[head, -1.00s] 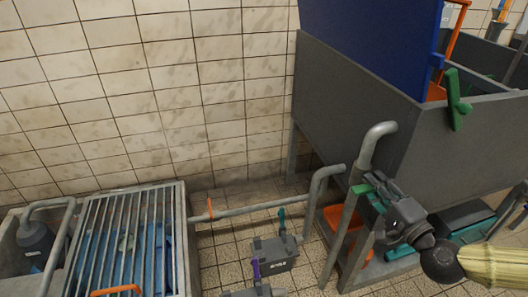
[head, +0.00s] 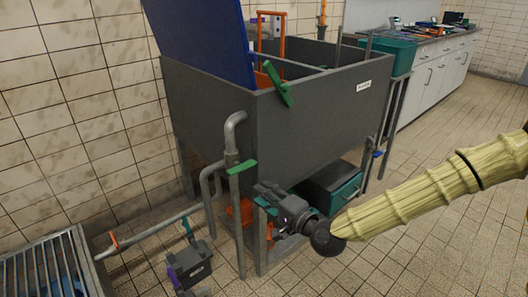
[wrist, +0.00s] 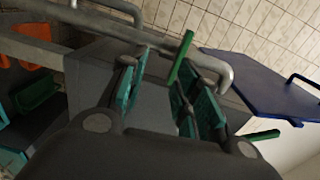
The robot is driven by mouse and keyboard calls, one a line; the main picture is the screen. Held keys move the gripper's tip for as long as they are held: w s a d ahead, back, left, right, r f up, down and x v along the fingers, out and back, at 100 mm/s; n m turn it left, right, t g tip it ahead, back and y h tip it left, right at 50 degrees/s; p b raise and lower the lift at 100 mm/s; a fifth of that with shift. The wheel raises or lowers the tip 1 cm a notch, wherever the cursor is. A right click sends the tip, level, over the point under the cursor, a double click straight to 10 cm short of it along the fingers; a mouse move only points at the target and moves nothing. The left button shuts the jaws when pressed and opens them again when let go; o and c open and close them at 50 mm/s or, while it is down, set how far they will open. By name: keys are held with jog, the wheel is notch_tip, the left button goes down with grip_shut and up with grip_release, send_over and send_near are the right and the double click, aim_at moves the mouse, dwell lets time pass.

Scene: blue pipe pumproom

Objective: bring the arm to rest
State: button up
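My gripper (head: 262,193) hangs at the front left corner of the grey tank, below the tank's rim. In the wrist view its two fingers with green pads (wrist: 172,98) stand apart with nothing held between them. A green lever (head: 243,167) sits on the upright grey pipe, just up and left of my gripper. The lever also shows beyond the fingers in the wrist view (wrist: 181,58). It looks clear of the pads, but the exact distance is hard to tell. My pale ribbed arm reaches in from the right.
A toolbox (head: 190,263) stands on the floor, left. Tiled floor at right is open.

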jog(key=s+f+n+g+h, duration=0.2)
jog(key=s+f+g, duration=0.2)
jog(key=s+f, duration=0.75)
jog(key=s+f+n+g+h, duration=0.1)
jog(key=s+f+n+g, duration=0.2)
jog(key=s+f, duration=0.8)
jog(key=s+d+f+n+g+h, duration=0.35)
jog(key=s+d+f, duration=0.4)
jog(key=s, duration=0.25)
jog(key=s+d+f+n+g+h, duration=0.2)
jog(key=s+d+f+g+h, duration=0.2)
jog(key=s+d+f, duration=0.45)
notch_tip(320, 180, up, 30)
jog(key=s+p, duration=0.1)
jog(key=p, duration=2.8)
jog(key=shift+s, duration=0.4)
jog(key=shift+m+t, duration=0.25)
